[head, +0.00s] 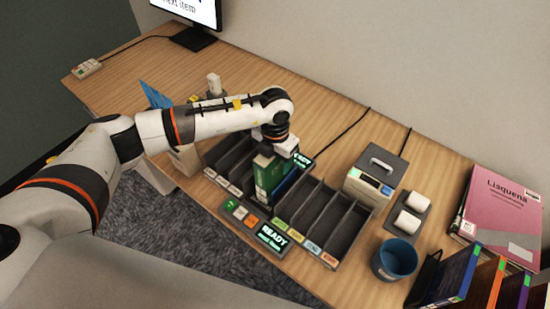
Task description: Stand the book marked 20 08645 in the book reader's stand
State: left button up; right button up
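A green book (266,178) stands upright between the two dark slotted racks, at the book reader. Its marking cannot be read from here. My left gripper (270,156) is over its top edge, with a grey finger against its near face; it looks shut on the book, though the far finger is hidden. The reader's front panel (272,237) shows READY, and another lit READY screen (303,158) is partly hidden behind the gripper. The stand is mostly covered by the book, so I cannot tell whether the book's foot is seated in it. My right gripper is not in view.
Dark slotted racks flank the reader, the right one (345,230) with empty slots. A grey printer (375,175), white rolls (407,222) and a blue cup (394,259) stand to the right. Beyond lie a pink Lisquena book (498,210) and several upright books. A monitor (190,15) stands behind.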

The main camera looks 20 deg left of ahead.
pick_arm(q)
jog(key=shift+r, duration=0.4)
notch_tip(320, 180, up, 11)
jog(key=b, duration=0.3)
jog(key=shift+r, duration=0.15)
jog(key=shift+s, duration=0.1)
